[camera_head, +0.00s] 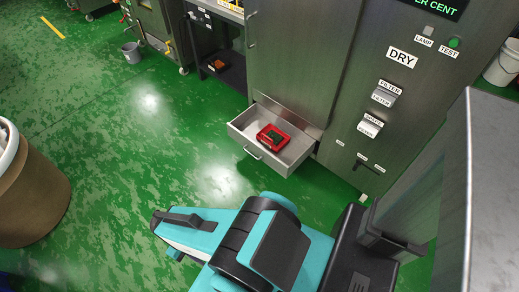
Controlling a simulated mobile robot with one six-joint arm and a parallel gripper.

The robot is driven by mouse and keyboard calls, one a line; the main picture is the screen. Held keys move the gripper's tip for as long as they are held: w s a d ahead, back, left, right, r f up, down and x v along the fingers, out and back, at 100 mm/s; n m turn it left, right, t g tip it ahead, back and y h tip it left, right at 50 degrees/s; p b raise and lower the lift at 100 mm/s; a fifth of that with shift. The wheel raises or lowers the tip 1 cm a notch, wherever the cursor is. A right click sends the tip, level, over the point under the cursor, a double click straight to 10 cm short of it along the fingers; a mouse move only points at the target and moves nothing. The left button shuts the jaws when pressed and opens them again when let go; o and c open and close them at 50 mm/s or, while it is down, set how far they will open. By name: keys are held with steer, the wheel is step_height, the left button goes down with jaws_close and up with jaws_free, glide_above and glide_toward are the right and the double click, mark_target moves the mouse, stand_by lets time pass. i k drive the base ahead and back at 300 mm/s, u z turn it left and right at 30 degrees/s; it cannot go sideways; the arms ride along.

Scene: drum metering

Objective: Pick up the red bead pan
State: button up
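The red bead pan (264,133) sits inside an open metal drawer (290,166) low on the front of a steel cabinet. The pan is a small red square tray with dark contents in its middle. Its full rim shows and nothing covers it. Teal and black links of my arm fill the bottom middle of the head view, in front of and below the drawer. I cannot make out my gripper's fingers in this view. No part of my arm touches the pan.
The steel cabinet (300,60) carries a DRY label, switches and a lit green TEST button. A large brown drum (36,205) stands at the left edge. A small grey bucket (131,52) stands farther back. The green floor left of the drawer is clear.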

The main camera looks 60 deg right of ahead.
mark_target(271, 137)
steer(key=z, duration=5)
steer(key=i, duration=0.15)
steer(key=u, duration=3.2)
steer(key=i, duration=0.6)
steer(key=z, duration=0.2)
steer(key=k, duration=0.6)
steer(key=u, duration=0.2)
steer(key=i, duration=0.2)
steer(key=z, duration=0.05)
